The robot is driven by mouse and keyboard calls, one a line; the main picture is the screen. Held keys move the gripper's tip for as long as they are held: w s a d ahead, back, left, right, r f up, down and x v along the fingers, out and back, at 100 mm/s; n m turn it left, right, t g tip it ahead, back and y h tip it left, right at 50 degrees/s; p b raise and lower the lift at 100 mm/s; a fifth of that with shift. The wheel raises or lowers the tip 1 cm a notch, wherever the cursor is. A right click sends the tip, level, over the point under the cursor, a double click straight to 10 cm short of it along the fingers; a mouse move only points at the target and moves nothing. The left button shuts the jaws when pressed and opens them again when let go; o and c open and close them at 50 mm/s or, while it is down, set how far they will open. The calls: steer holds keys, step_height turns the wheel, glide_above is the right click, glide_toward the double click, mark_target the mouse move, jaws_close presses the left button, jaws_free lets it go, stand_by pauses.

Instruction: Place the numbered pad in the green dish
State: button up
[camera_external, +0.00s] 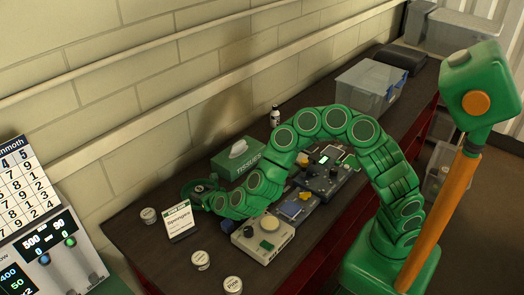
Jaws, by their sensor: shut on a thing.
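The green dish (187,190) stands near the wall, left of the tissue box. My gripper (205,200) is at the dish's front right edge, at the end of the green arm. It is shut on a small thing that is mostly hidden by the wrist. I cannot make out a number on it, so I cannot tell from this view whether it is the numbered pad. A small pale shape shows at the dish, too small to identify.
A standing card (179,221) is close left of my gripper. A green tissue box (238,158), a beige device (262,239), a dark machine (324,173) and a clear bin (370,87) crowd the bench.

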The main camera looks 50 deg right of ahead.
steer(key=shift+f, duration=0.15)
steer(key=o, duration=1)
steer(key=shift+s+a+r, duration=0.1)
steer(key=shift+s+r, duration=0.25)
steer(key=shift+s, duration=0.15)
steer(key=v, duration=1.1)
steer(key=shift+f, duration=0.1)
steer(key=o, duration=0.3)
steer(key=shift+o, duration=0.2)
